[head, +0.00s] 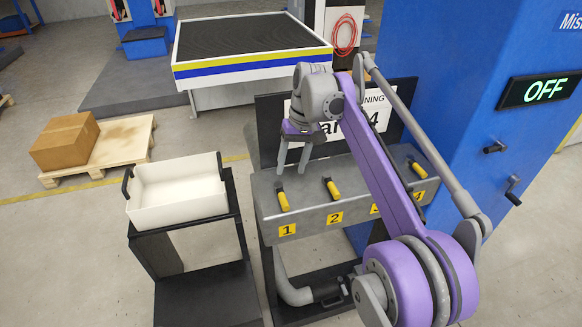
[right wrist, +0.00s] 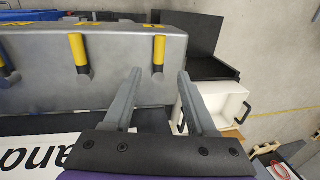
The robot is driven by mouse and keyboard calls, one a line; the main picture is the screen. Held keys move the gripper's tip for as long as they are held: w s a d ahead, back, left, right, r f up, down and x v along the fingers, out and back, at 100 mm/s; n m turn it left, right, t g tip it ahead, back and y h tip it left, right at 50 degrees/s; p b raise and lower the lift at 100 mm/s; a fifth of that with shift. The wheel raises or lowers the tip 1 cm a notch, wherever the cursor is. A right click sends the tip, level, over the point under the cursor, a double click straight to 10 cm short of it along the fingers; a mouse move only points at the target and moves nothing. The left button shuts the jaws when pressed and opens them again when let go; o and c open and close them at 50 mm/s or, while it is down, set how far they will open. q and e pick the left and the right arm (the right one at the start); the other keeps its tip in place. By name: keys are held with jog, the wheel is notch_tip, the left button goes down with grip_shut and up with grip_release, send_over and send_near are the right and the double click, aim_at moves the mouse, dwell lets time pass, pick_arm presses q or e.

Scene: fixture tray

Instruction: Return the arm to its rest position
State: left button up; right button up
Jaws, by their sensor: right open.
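My right arm is purple and grey and reaches in from the lower right of the head view. Its gripper (head: 291,167) is open and empty, fingers pointing down, near the back left of the grey fixture tray (head: 310,213). In the right wrist view the two fingers (right wrist: 157,74) are spread apart with nothing between them. The tray holds yellow-handled tools in numbered slots, including one at 1 (head: 283,201) and one at 2 (head: 332,189). The arm partly hides the slots at the right. My left gripper is not in view.
A white bin (head: 178,188) sits on a black stand left of the tray. A sign (head: 335,128) stands behind the gripper. A blue cabinet (head: 478,90) with an "OFF" display (head: 543,90) is at right. A cardboard box (head: 65,140) lies on a pallet (head: 135,140).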

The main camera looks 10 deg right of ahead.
jog(key=s+f+t, duration=0.2)
jog(key=s+f, duration=0.3)
jog(key=s, duration=0.4)
jog(key=s+d+f+t+h, duration=0.1)
jog(key=s+f, duration=0.5)
jog(key=s, duration=0.4)
jog(key=s+d+f+t+h, duration=0.1)
jog(key=s+f+t, duration=0.1)
jog(key=s+f, duration=0.3)
jog(key=s, duration=0.4)
jog(key=shift+s+d+f+t, duration=0.2)
jog(key=shift+s+f+t, duration=0.1)
jog(key=shift+s+f, duration=0.05)
